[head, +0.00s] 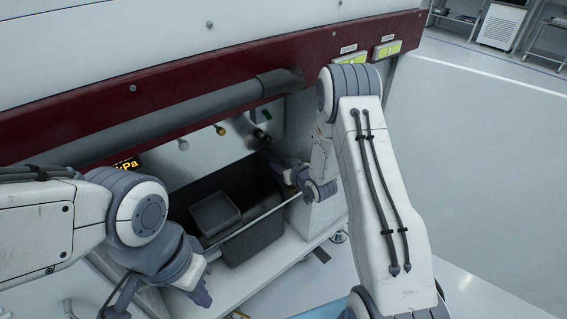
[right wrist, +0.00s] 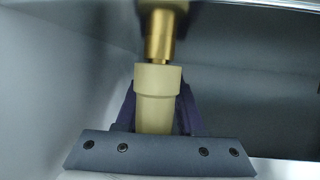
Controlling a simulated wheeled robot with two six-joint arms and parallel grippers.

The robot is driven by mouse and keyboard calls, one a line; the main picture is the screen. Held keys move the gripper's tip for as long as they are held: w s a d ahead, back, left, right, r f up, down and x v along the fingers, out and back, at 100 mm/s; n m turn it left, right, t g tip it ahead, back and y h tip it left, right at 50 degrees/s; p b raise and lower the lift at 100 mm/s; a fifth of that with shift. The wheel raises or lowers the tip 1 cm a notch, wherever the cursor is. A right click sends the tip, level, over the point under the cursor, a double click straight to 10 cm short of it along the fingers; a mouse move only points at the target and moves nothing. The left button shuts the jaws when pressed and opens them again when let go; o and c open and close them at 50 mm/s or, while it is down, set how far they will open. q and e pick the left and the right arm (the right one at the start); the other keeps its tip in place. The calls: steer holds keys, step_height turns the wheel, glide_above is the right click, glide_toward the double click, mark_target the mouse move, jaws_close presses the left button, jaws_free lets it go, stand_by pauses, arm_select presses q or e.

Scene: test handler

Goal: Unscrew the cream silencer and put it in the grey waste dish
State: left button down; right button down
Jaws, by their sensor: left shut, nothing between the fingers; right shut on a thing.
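The cream silencer (right wrist: 157,82) is upright in the right wrist view, directly below a brass fitting (right wrist: 158,35); the two appear to meet at a narrow brass neck. My right gripper (right wrist: 158,112) is shut around the silencer, one finger on each side. In the head view my right gripper (head: 287,166) is at the right end of the dark bin, and I cannot make out the silencer there. A dark grey dish (head: 214,212), apparently the waste dish, sits inside the bin and looks empty. My left gripper (head: 203,297) is shut and empty, low in front of the bin.
The black bin (head: 258,238) stands in the recess under the machine's dark red beam (head: 200,88). A thick grey pipe (head: 190,112) runs along the beam. Several small fittings, one brass (head: 220,130), stick out of the back panel. Open floor lies at right.

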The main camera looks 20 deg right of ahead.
mark_target(272, 178)
steer(key=shift+s+a+f+n+g+y, duration=0.1)
steer(key=shift+a+n+g+y, duration=0.05)
steer(key=shift+a+n+y, duration=0.3)
steer(key=shift+s+a+n+g+y, duration=0.15)
steer(key=shift+a+n+y, duration=0.2)
steer(key=shift+y, duration=0.2)
steer(key=shift+s+a+n+g+y+p, duration=0.15)
steer(key=shift+n+g+y+p, duration=0.2)
steer(key=shift+n+y, duration=0.2)
steer(key=n+y, duration=0.1)
steer(key=a+n+g+y+p, duration=0.1)
steer(key=shift+s+a+n+g+y, duration=0.2)
steer(key=shift+s+n+g+y, duration=0.05)
steer(key=shift+s+n, duration=0.15)
steer(key=c, duration=0.9)
jaws_free()
steer(key=shift+a, duration=0.1)
